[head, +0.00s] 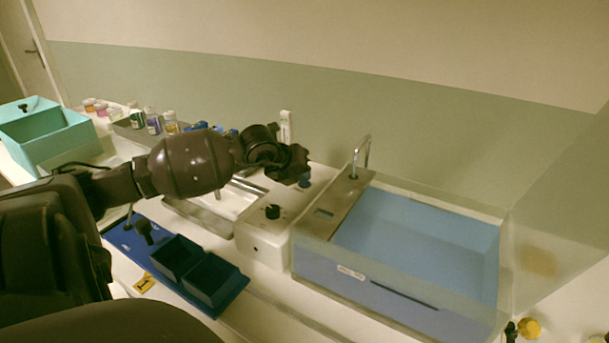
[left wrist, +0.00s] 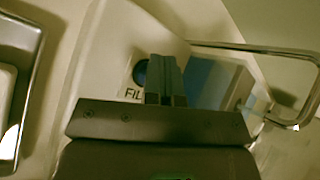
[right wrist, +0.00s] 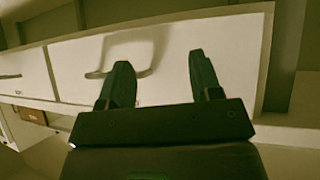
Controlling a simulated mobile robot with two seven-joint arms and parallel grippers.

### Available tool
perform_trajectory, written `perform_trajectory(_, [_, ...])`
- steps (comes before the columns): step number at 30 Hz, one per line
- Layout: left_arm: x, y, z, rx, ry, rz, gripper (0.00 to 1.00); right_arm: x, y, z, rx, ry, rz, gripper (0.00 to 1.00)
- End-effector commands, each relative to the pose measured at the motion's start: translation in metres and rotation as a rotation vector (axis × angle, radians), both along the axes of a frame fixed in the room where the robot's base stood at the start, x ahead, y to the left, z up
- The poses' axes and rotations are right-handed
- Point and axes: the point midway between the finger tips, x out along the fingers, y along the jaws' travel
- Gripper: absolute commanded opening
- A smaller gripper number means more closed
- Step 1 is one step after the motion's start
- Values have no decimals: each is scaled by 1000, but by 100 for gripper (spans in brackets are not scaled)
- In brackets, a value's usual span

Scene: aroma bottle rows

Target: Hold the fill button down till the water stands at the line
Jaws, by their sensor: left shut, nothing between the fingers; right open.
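The blue fill button (head: 305,183) sits on the white housing (head: 262,240) left of the clear tank. It also shows in the left wrist view (left wrist: 140,73), beside lettering that begins "FIL". My left gripper (head: 299,174) is shut and empty, its fingertips (left wrist: 165,72) over or right beside the button; I cannot tell whether they touch it. The tank (head: 505,255) holds blue water (head: 425,240). A dark line (head: 404,295) and a small white tag (head: 350,271) mark its front; the water level against the line is unclear. My right gripper (right wrist: 160,80) is open and empty.
A thin metal spout (head: 367,150) rises behind the tank's left end. A blue tray (head: 232,296) with dark compartments lies in front. Several bottles (head: 153,122) and a teal box (head: 50,137) stand at left.

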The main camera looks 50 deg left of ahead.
Motion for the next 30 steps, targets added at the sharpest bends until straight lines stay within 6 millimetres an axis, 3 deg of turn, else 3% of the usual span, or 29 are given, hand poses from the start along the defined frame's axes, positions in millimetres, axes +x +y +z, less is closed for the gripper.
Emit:
perform_trajectory(9, [0, 0, 15, -1, -4, 0, 0, 6, 0, 14, -1, -25, 0, 58])
perform_trajectory(22, [0, 0, 17, -1, -1, 0, 0, 7, 0, 15, -1, -27, 0, 58])
perform_trajectory(30, [0, 0, 38, 0, -6, 1, 0, 13, 0, 31, -1, -55, 0, 58])
